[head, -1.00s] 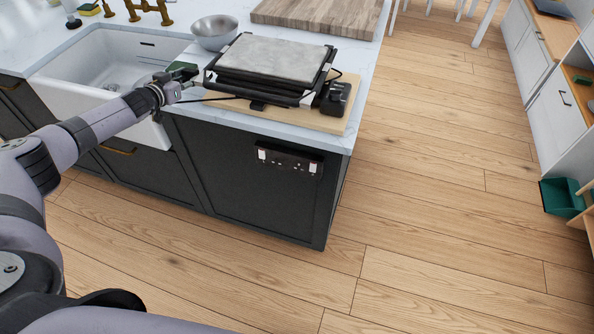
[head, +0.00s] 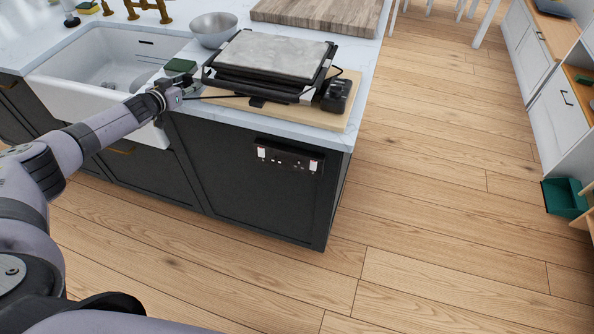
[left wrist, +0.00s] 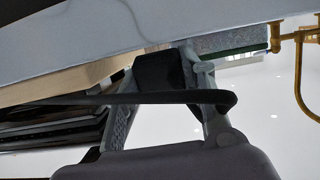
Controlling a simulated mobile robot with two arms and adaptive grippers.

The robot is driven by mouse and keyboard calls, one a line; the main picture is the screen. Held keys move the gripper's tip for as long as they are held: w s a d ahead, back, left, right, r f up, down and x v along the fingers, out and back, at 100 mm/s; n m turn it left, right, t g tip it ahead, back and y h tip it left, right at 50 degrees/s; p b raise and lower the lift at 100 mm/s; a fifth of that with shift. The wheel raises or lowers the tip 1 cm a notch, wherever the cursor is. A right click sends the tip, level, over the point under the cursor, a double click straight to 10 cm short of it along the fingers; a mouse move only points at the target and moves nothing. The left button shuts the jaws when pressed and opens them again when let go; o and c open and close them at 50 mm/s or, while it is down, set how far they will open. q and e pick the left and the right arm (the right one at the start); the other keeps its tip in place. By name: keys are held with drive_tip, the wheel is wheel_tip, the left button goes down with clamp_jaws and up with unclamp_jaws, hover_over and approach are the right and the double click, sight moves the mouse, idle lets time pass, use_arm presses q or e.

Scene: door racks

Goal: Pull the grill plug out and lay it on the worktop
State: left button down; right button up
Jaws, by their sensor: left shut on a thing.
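The grill (head: 270,65) sits on a wooden board at the right end of the worktop (head: 205,110), with a grey slab on top. My left gripper (head: 180,93) is at the worktop's front edge, left of the grill and beside the sink. It is shut on the black plug (left wrist: 157,70), which shows between the fingers in the left wrist view. The black cord (head: 222,97) runs from the gripper to the grill and crosses the left wrist view. The socket panel (head: 290,158) on the cabinet front has no plug in it. My right gripper is not in view.
The white sink (head: 95,75) lies left of the gripper. A green sponge (head: 180,66) lies just behind the gripper, and a metal bowl (head: 213,29) stands farther back. A wooden chopping board (head: 315,15) lies behind the grill. Bare worktop shows along the front edge.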

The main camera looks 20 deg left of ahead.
use_arm(q)
drive_tip(key=shift+f, duration=0.25)
drive_tip(key=c, duration=0.9)
unclamp_jaws()
drive_tip(key=shift+c, duration=0.2)
drive_tip(key=shift+s, duration=0.1)
drive_tip(key=shift+s, duration=0.25)
drive_tip(key=v, duration=1.1)
drive_tip(key=shift+r, duration=0.2)
drive_tip(key=shift+s, duration=0.15)
